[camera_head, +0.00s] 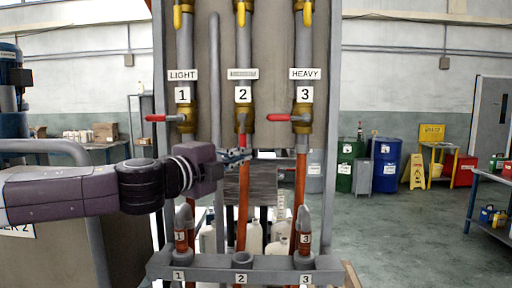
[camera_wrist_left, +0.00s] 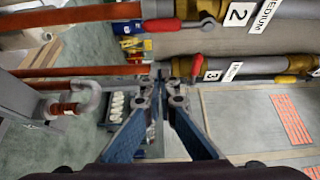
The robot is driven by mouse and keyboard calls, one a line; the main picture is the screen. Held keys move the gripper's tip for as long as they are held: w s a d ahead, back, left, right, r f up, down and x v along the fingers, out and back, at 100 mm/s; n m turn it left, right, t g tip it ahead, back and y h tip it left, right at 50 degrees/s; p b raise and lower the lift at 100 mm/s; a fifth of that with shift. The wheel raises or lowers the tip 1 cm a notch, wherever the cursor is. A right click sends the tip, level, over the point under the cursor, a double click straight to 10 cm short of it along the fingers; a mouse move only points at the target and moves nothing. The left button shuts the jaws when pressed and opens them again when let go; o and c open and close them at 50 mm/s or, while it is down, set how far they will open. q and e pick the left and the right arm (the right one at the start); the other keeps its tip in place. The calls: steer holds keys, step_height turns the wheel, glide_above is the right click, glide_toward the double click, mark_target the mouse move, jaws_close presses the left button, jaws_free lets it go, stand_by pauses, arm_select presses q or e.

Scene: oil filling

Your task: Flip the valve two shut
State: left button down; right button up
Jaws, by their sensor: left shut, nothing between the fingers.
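Valve two's red handle (camera_head: 242,142) hangs down along the middle pipe, below the label 2 (camera_head: 242,95). In the left wrist view this handle (camera_wrist_left: 180,24) lies along its pipe beside the upside-down label 2 MEDIUM (camera_wrist_left: 238,14). My left gripper (camera_head: 243,154) is shut and empty, at the lower end of the handle in the head view. In the left wrist view the fingertips (camera_wrist_left: 165,82) are below the handle in the picture, with a visible gap. Whether any part of the gripper touches the handle I cannot tell. My right gripper is not in view.
Valve one's red handle (camera_head: 164,118) and valve three's red handle (camera_head: 279,117) point left, across their pipes. Yellow-handled valves (camera_head: 242,14) sit above. A lower rail (camera_head: 210,266) carries curved spouts at 1 and 3. Open floor lies to the right.

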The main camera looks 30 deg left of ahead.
mark_target(243, 135)
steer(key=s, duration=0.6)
arm_select(q)
steer(key=w+a+p, duration=0.4)
steer(key=w, duration=0.3)
steer(key=shift+w+r+p, duration=0.15)
steer(key=shift+w+p, duration=0.05)
steer(key=shift+p, duration=0.15)
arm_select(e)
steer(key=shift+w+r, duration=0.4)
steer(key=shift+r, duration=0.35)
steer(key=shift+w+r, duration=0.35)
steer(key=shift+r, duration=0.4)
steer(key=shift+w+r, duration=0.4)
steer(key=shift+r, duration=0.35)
